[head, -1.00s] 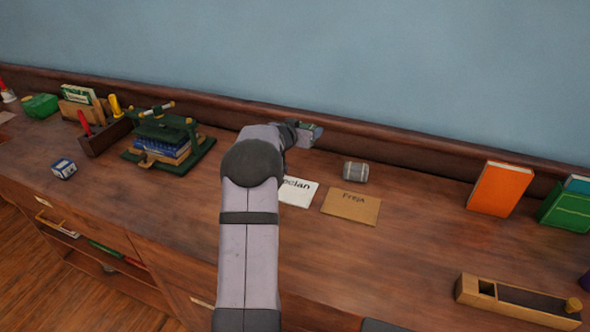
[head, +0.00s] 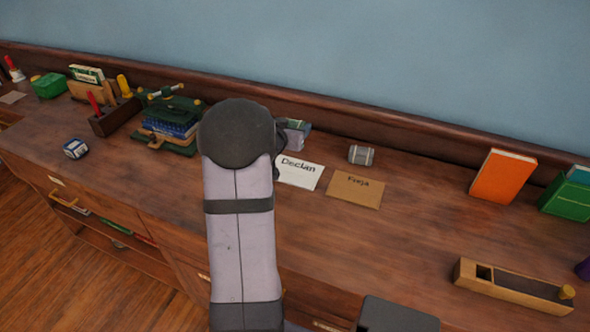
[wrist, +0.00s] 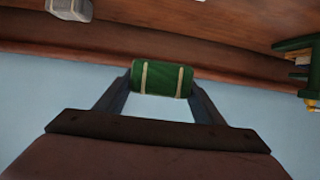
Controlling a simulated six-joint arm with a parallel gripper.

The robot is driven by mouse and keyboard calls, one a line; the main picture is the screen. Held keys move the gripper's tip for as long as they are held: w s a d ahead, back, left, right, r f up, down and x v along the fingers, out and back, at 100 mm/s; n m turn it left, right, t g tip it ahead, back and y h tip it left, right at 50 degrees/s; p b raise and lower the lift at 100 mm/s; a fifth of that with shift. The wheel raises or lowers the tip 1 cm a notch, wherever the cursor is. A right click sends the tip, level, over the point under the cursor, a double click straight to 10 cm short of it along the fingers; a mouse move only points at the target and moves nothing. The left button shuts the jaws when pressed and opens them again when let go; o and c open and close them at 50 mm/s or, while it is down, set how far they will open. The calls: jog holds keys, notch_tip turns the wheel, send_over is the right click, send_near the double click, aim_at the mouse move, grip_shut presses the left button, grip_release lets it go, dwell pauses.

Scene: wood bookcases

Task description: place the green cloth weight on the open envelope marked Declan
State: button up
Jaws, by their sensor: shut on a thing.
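The green cloth weight (wrist: 160,78), a small roll with two pale bands, is between the fingers of my gripper (wrist: 160,84) in the wrist view. My gripper is shut on it. The weight is not clearly visible there. The Declan envelope lies flat on the counter with nothing on it that I can see; my arm is close to its left edge.
A brown envelope marked Freja (head: 354,192) lies right of Declan. A grey banded weight (head: 361,155) stands behind it. A green press with books (head: 172,125) is left of my arm. The counter between is clear.

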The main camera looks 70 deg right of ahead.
aim_at(295, 171)
jog(key=shift+s+a+f+m, duration=0.3)
jog(key=shift+s+a+f, duration=0.4)
jog(key=shift+a+f, duration=0.15)
jog(key=shift+s+r+g, duration=0.1)
jog(key=shift+r+g, duration=0.1)
jog(key=shift+g, duration=0.4)
jog(key=shift+f, duration=0.1)
jog(key=shift+f, duration=4.9)
jog(key=shift+f, duration=0.1)
jog(key=shift+f+b, duration=0.35)
jog(key=o, duration=1.5)
